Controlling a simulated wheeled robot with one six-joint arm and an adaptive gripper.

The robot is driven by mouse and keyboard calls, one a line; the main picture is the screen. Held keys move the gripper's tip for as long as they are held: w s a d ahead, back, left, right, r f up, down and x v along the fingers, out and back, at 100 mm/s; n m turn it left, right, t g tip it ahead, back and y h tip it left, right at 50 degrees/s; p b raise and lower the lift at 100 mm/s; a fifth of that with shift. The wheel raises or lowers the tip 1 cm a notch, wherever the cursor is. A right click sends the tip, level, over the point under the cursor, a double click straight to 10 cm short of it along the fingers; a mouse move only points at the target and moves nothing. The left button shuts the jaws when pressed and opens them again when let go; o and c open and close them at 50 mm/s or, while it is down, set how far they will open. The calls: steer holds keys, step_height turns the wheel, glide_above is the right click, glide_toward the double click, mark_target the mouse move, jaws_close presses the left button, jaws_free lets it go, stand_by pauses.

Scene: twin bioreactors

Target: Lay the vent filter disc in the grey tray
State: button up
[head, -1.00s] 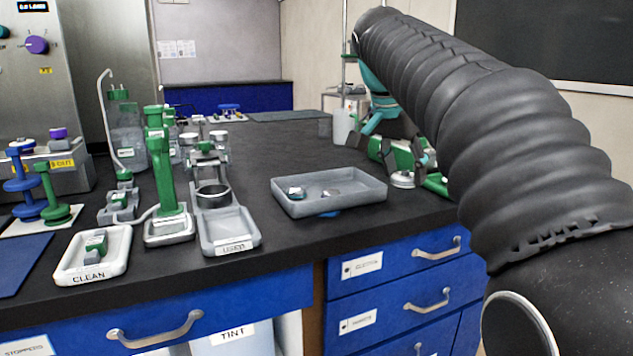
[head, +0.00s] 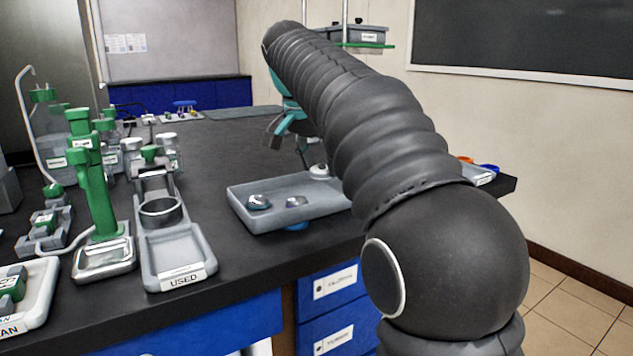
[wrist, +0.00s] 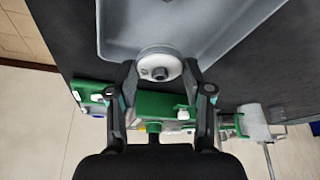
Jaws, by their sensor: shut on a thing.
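The vent filter disc (wrist: 160,64) is a round, pale disc with a small dark-centred hub. In the wrist view my gripper (wrist: 162,70) is shut on it, a fingertip at each side. The disc overlaps the edge of the grey tray (wrist: 112,48) there; I cannot tell its height above the rim. In the head view the disc (head: 320,171) shows as a small pale shape at the back right of the grey tray (head: 262,224). Two small round items, one dark-rimmed (head: 258,202) and one silvery (head: 296,202), lie in the tray. My arm hides the tray's right end.
Green equipment (wrist: 160,104) lies beyond the fingers in the wrist view. A green-handled stand (head: 92,185) and the USED tray (head: 180,255) stand left of the grey tray. Bottles (head: 75,150) stand behind them.

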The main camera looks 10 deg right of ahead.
mark_target(318, 198)
steer(key=shift+w+a+f, duration=0.1)
steer(key=shift+w+f, duration=0.3)
steer(key=shift+f+b, duration=0.55)
steer(key=shift+f, duration=1.35)
steer(key=shift+f, duration=0.1)
steer(key=o, duration=0.9)
steer(key=shift+c, duration=0.2)
steer(key=p+v, duration=0.3)
steer(key=v, duration=0.9)
